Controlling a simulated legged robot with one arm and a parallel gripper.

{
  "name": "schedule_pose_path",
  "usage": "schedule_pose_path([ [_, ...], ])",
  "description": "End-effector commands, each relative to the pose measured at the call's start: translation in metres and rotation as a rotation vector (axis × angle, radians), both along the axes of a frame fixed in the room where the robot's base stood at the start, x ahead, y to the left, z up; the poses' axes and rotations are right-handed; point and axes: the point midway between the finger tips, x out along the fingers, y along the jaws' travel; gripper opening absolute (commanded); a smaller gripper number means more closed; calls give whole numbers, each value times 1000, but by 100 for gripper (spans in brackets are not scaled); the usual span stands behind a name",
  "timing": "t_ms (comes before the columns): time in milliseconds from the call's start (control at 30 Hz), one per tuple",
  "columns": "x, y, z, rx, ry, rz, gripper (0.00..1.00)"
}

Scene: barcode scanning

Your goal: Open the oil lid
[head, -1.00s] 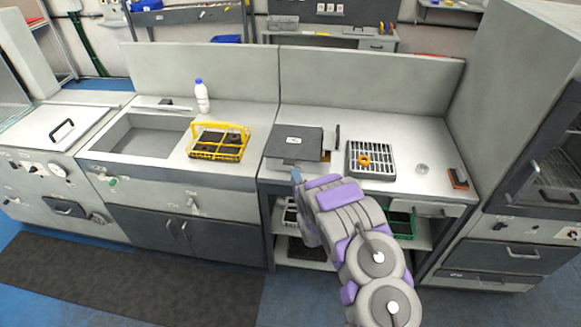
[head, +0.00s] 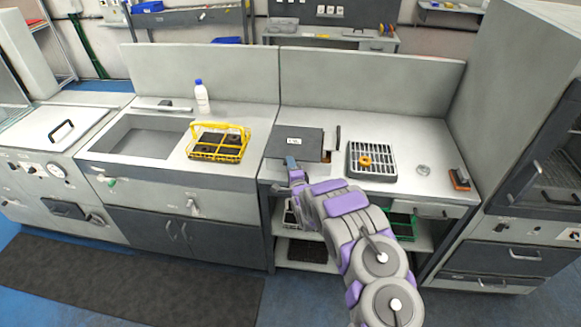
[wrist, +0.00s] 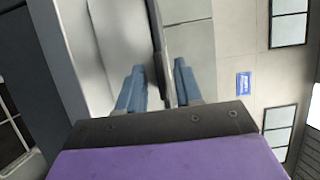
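A dark grey flat lid (head: 308,143) with a small white label lies on the counter unit left of the metal grate; I take it for the oil lid. In the wrist view, the blue fingers of my gripper (wrist: 159,85) stand apart. A thin dark plate edge (wrist: 157,35) runs between them, closer to the right finger. I cannot tell whether either finger touches it.
A metal grate (head: 385,160) with an orange ring (head: 366,161) is right of the lid. A dark upright piece (head: 338,137) stands at the lid's right side. A yellow basket (head: 218,143), white bottle (head: 202,97) and sink (head: 140,137) are to the left. Counter space between basket and lid is clear.

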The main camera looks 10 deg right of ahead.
Motion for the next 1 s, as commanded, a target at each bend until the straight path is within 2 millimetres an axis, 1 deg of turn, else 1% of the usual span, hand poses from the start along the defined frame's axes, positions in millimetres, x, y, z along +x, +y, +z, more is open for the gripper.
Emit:
schedule_pose_path([
  [67, 0, 0, 0, 0, 0, 0, 33],
  [400, 0, 0, -1, 0, 2, 0, 1],
  [1000, 0, 0, -1, 2, 11, 0, 0],
])
